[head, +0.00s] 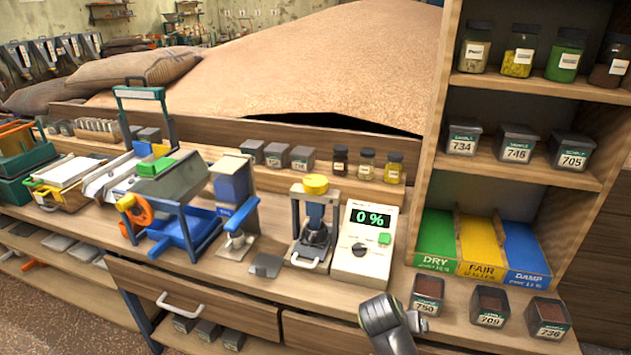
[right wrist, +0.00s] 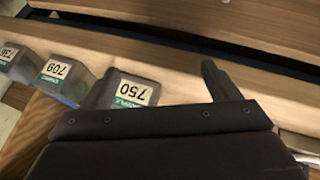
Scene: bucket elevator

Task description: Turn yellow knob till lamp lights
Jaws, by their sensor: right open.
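My left gripper is out of view.
Sample boxes 750 (head: 427,292), 709 (head: 489,304) and 736 (head: 547,318) stand right of my right gripper. A wooden shelf (head: 440,150) rises behind them. A blue-and-orange apparatus (head: 170,215) is left of the knob device. A grey scoop-like piece (head: 266,265) lies nearby.

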